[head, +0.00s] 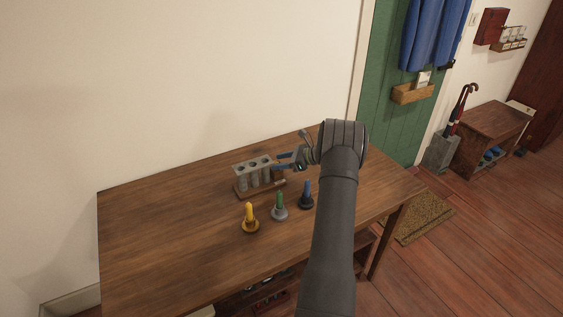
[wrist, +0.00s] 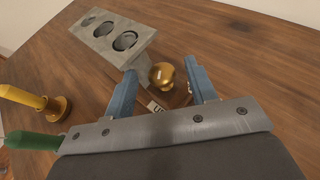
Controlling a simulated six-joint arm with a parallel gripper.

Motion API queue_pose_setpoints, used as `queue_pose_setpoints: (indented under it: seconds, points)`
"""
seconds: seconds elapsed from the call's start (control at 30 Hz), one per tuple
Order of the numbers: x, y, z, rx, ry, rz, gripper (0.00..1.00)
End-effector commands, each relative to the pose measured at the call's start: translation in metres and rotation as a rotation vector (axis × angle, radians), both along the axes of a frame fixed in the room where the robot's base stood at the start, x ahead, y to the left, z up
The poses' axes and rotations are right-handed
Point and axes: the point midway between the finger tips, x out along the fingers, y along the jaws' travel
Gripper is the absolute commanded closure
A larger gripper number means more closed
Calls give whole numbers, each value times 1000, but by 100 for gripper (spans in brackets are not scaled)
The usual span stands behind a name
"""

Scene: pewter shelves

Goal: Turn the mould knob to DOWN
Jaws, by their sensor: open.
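The mould (head: 254,173) is a grey block with several tubes and round openings, standing on a wooden base on the table. Its grey top also shows in the wrist view (wrist: 112,33). A round brass knob (wrist: 162,76) sits at the mould's end. A small pale label (wrist: 156,107) near the knob is partly hidden by my finger; its letters look like "UP". My gripper (wrist: 160,68) is open, with one blue finger on each side of the knob and a visible gap around it. In the head view my gripper (head: 281,162) is at the mould's right end.
A yellow candle (head: 249,213), a green candle (head: 279,201) and a blue candle (head: 307,190) stand in holders in front of the mould. The wooden table (head: 150,235) is bare at the left. A wall rises behind it. A green door (head: 390,125) is beyond the right end.

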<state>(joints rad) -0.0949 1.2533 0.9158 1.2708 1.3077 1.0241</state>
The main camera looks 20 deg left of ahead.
Motion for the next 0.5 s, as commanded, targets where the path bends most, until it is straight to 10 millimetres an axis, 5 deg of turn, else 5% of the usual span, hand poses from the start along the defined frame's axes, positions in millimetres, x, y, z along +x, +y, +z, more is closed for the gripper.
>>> queue_pose_setpoints:
  seconds: [0.2,0.4,0.5]
  points:
    - [0,0,0,0,0,0,50]
    - [0,0,0,0,0,0,90]
    - [0,0,0,0,0,1,93]
